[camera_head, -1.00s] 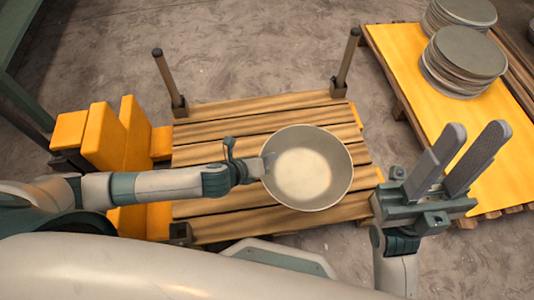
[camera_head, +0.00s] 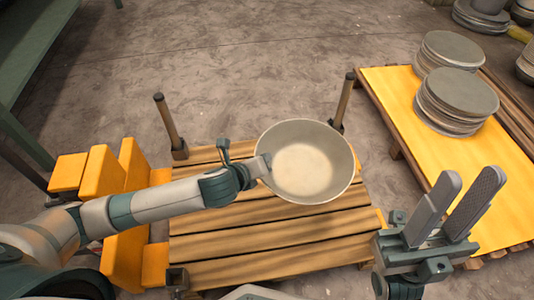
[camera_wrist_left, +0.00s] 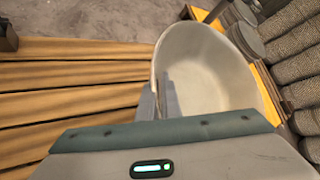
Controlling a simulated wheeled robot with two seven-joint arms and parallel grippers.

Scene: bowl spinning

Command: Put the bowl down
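A grey metal bowl (camera_head: 305,165) with a pale inside is over the right part of the wooden slatted pallet (camera_head: 260,235). My left gripper (camera_head: 264,165) is shut on the bowl's left rim, and the bowl opens upward. In the left wrist view the bowl (camera_wrist_left: 205,75) is large, with its near rim between the fingers (camera_wrist_left: 158,98). Whether the bowl's underside touches the pallet is hidden. My right gripper (camera_head: 458,205) is at the right, empty, with its two fingers apart and pointing up.
Two posts (camera_head: 343,102) stand at the pallet's far corners. Yellow blocks (camera_head: 105,170) stand at its left. At the right, a yellow-topped pallet (camera_head: 400,90) bears stacks of round grey discs (camera_head: 456,100). The pallet's front slats are bare.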

